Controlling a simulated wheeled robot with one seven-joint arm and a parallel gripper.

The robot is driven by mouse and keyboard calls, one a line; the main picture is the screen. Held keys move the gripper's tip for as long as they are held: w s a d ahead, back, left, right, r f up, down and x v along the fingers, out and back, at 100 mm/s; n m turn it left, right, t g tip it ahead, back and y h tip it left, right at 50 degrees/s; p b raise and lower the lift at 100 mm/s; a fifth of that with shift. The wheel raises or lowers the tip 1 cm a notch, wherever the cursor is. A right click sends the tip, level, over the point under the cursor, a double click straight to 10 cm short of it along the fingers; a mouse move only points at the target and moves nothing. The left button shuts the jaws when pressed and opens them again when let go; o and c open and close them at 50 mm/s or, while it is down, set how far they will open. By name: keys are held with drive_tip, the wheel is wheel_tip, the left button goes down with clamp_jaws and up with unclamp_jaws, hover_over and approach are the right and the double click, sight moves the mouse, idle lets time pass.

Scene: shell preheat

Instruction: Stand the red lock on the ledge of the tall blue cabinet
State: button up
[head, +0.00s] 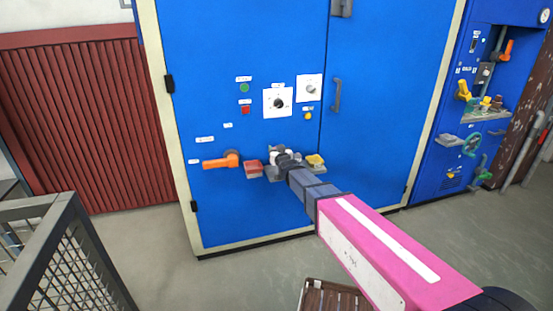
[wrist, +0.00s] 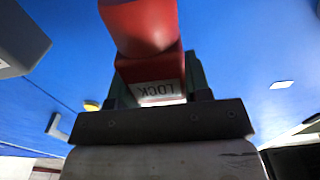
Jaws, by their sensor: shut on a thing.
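The red lock (wrist: 152,65) is between the fingers of my gripper (wrist: 158,98) in the wrist view. Its white label reads LOCK, turned over in the picture. My gripper (head: 284,158) is shut on it, close in front of the tall blue cabinet (head: 240,60). In the head view the gripper hides the held lock, or nearly all of it. A grey ledge (head: 274,176) shows low on the cabinet door, behind and below the gripper. I cannot tell whether the lock touches the ledge.
Left of the gripper are a small red block (head: 253,165) on a grey base and an orange handle (head: 222,161). A yellow piece (head: 316,160) sits just right. Knobs and buttons are above. A metal mesh frame (head: 70,255) stands at the lower left.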

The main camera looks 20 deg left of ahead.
drive_tip(key=shift+f, duration=2.05)
drive_tip(key=shift+f, duration=0.1)
drive_tip(key=o, duration=1)
drive_tip(key=shift+c, duration=0.2)
